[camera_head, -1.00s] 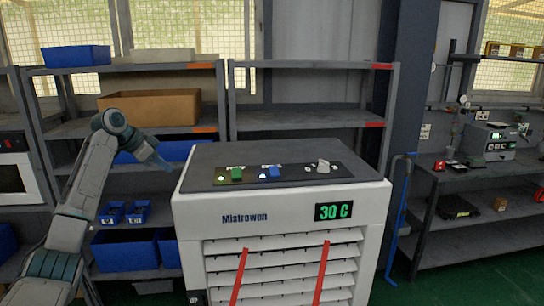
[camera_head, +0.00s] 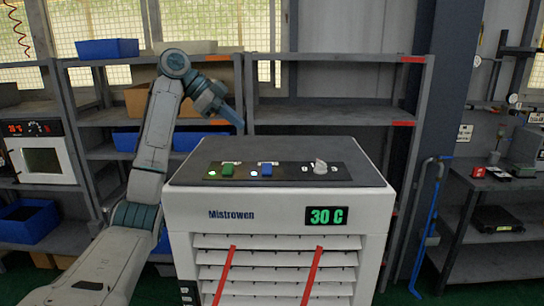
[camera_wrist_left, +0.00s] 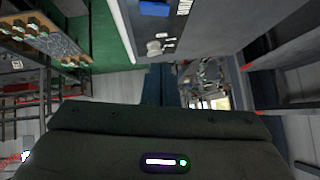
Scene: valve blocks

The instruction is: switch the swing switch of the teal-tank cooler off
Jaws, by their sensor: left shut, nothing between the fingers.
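The white cooler (camera_head: 203,232) with a dark top stands in the centre, its display (camera_head: 326,215) reading 30 C. Its top panel holds a green switch (camera_head: 228,169), a blue switch (camera_head: 266,169) and a pale knob (camera_head: 320,167). A small light glows beside each switch. The switch labels are too small to read, and no teal tank shows. My left gripper (camera_head: 237,121) is shut and empty, above and behind the panel, apart from the switches. The left wrist view shows the blue switch (camera_wrist_left: 155,9) and the knob (camera_wrist_left: 154,47). My right gripper is out of view.
Grey shelves (camera_head: 330,113) with bins stand behind the cooler. An oven-like appliance (camera_head: 42,160) is at the left. The space above the cooler's top is mostly free.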

